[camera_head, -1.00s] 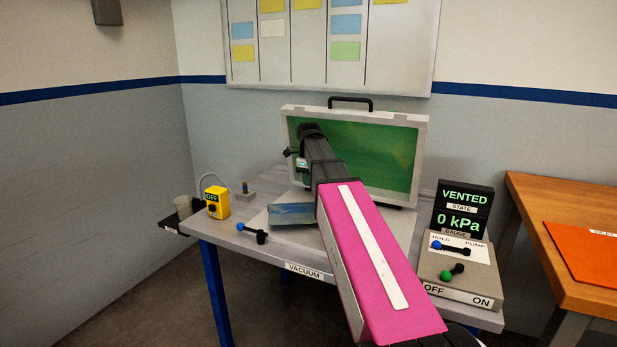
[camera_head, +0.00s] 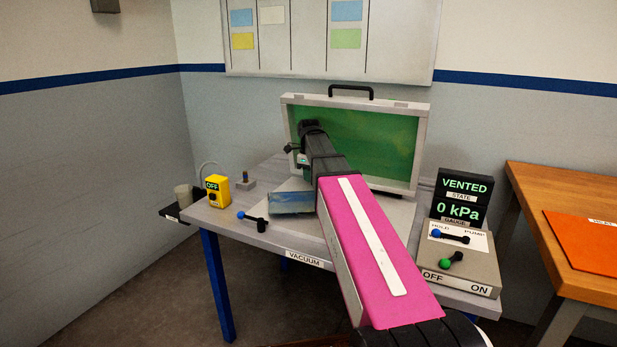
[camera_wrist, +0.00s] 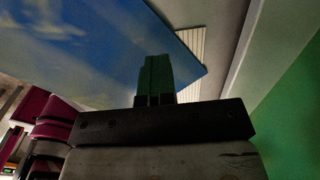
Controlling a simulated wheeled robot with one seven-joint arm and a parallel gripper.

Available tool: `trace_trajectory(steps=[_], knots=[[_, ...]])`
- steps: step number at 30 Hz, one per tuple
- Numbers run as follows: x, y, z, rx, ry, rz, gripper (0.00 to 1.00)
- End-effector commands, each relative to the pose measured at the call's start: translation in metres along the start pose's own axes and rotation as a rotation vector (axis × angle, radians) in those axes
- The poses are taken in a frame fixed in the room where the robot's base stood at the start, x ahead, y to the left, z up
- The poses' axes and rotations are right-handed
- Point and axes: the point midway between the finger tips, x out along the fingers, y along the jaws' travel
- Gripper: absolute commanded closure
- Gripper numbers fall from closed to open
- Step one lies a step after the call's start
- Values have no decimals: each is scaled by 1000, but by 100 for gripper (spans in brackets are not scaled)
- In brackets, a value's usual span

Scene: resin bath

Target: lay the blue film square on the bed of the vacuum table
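The blue film square (camera_head: 291,203) shows left of my arm in the head view, tilted, over the pale bed (camera_head: 398,214) of the vacuum table. In the wrist view the film (camera_wrist: 90,45) fills the upper left, with one corner past my fingers. My gripper (camera_wrist: 155,62) has its two fingers close together across the film near its edge, and seems shut on it. In the head view my arm hides the fingertips and part of the bed. A ribbed pale strip (camera_wrist: 190,42) shows beyond the film's edge.
The green-lined lid (camera_head: 365,150) stands open behind the bed. A yellow OFF box (camera_head: 217,190) and a blue-knobbed lever (camera_head: 253,220) are at the left. A control box (camera_head: 460,262) and a display reading VENTED, 0 kPa (camera_head: 462,200) stand at the right.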

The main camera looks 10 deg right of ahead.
Motion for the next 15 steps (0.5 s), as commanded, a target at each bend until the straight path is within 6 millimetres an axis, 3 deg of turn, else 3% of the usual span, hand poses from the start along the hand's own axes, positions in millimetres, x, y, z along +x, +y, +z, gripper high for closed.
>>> trace_trajectory(steps=[15], knots=[[0, -8, -16, 1, 0, 0, 100]])
